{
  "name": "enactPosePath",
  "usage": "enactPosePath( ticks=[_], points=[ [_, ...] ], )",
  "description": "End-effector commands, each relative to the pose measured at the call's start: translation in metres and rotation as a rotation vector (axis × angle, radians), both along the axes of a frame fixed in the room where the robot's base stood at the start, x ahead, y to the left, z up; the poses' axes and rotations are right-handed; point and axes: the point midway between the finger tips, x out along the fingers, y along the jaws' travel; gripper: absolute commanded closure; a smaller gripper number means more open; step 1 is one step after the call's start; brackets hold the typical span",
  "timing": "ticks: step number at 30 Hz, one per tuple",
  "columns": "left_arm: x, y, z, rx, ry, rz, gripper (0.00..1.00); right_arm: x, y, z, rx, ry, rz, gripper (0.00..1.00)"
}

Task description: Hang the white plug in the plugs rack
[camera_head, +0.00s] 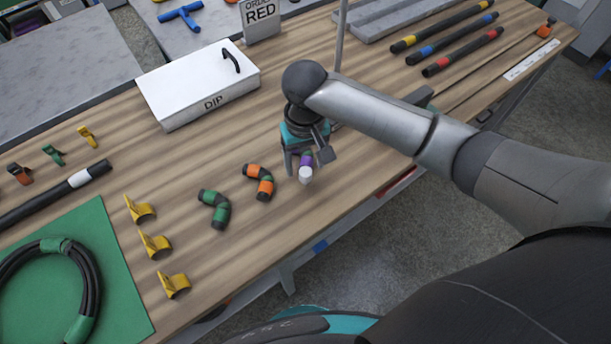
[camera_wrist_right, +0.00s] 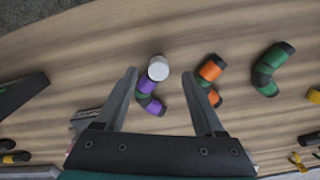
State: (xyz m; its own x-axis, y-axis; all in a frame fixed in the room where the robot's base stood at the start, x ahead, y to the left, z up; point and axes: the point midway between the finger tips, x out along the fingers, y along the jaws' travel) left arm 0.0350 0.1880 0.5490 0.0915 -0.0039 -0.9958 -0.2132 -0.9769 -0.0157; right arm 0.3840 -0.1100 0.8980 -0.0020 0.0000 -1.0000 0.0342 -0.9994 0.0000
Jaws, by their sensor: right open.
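The white plug (camera_head: 305,175) sits on the end of a purple and green elbow hose, at the middle of the table. In the right wrist view the white plug (camera_wrist_right: 158,68) lies between and slightly beyond the fingertips, with the purple elbow (camera_wrist_right: 149,88) between the fingers. My right gripper (camera_head: 307,158) is open above the elbow and points down; it also shows in the right wrist view (camera_wrist_right: 160,77). I cannot tell whether the fingers touch the elbow. No plugs rack can be made out with certainty. My left gripper is not in view.
An orange elbow (camera_head: 259,182) and a green elbow (camera_head: 214,209) lie to the left, close by. Several yellow holders (camera_head: 155,245) stand further left. A white DIP box (camera_head: 198,84) and a thin upright pole (camera_head: 341,38) are behind. The table's front edge is near.

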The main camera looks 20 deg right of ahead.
Motion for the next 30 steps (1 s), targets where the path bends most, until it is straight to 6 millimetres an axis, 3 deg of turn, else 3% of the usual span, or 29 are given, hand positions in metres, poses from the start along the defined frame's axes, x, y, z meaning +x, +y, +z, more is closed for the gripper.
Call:
enactPosePath(
  ticks=[7,15,24,30],
  points=[
    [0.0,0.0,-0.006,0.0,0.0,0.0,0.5,0.001,-0.001,-0.019,-0.002,0.0,0.0,0.29],
    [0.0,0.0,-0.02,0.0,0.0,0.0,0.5,0.002,-0.002,-0.058,-0.001,-0.002,0.0,0.29],
    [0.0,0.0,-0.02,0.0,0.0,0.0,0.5,0.002,-0.002,-0.062,-0.001,-0.003,0.001,0.29],
    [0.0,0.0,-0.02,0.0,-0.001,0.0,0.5,0.002,-0.002,-0.062,-0.001,-0.003,0.001,0.51]
  ],
)
